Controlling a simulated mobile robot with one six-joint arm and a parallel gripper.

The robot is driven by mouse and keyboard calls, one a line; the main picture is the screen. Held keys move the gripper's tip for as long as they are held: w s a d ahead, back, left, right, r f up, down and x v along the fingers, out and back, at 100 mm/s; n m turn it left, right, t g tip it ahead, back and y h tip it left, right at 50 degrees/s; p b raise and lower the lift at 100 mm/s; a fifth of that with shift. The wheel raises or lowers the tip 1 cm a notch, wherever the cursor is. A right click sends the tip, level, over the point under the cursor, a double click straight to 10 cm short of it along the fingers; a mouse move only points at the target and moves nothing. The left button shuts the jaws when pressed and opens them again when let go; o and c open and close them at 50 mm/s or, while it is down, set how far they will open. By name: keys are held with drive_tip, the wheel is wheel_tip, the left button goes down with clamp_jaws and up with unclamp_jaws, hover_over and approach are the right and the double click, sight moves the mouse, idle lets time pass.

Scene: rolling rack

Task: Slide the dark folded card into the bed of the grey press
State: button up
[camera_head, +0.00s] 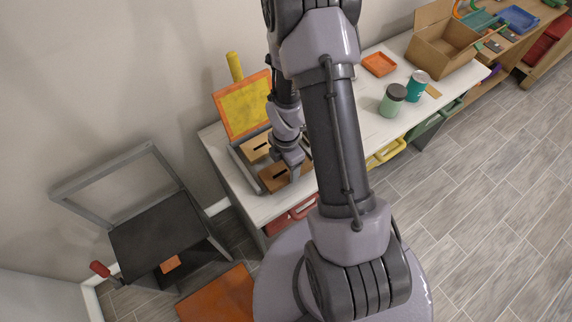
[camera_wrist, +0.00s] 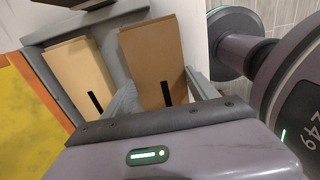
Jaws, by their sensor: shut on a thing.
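The dark folded card, brown with a black slot, shows in the wrist view (camera_wrist: 150,45) and head view (camera_head: 270,180). My gripper (camera_wrist: 160,84) is shut on it, with one finger at each side. It also shows in the head view (camera_head: 290,168), over the table's left end. The grey press appears to be the low grey base (camera_wrist: 58,72) with a raised, orange-framed yellow panel (camera_head: 243,105); its base also shows in the head view (camera_head: 240,163). The card overlaps the base's right part; I cannot tell whether it touches the bed. My gripper hides the card's lower end.
A lighter tan card (camera_wrist: 83,75) lies beside the dark one on the base. Right along the white table (camera_head: 355,133) are a green jar (camera_head: 392,101), teal can (camera_head: 417,86), orange tray (camera_head: 379,64) and cardboard box (camera_head: 440,45). A black-topped, grey-framed stand (camera_head: 155,235) is at left.

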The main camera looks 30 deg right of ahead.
sight(286, 168)
drive_tip(key=shift+f+b, duration=0.45)
drive_tip(key=shift+f, duration=0.1)
drive_tip(key=o, duration=1.4)
drive_tip(key=shift+o, duration=0.2)
wheel_tip(286, 168, up, 18)
drive_tip(key=p, duration=0.7)
drive_tip(key=shift+f, duration=0.25)
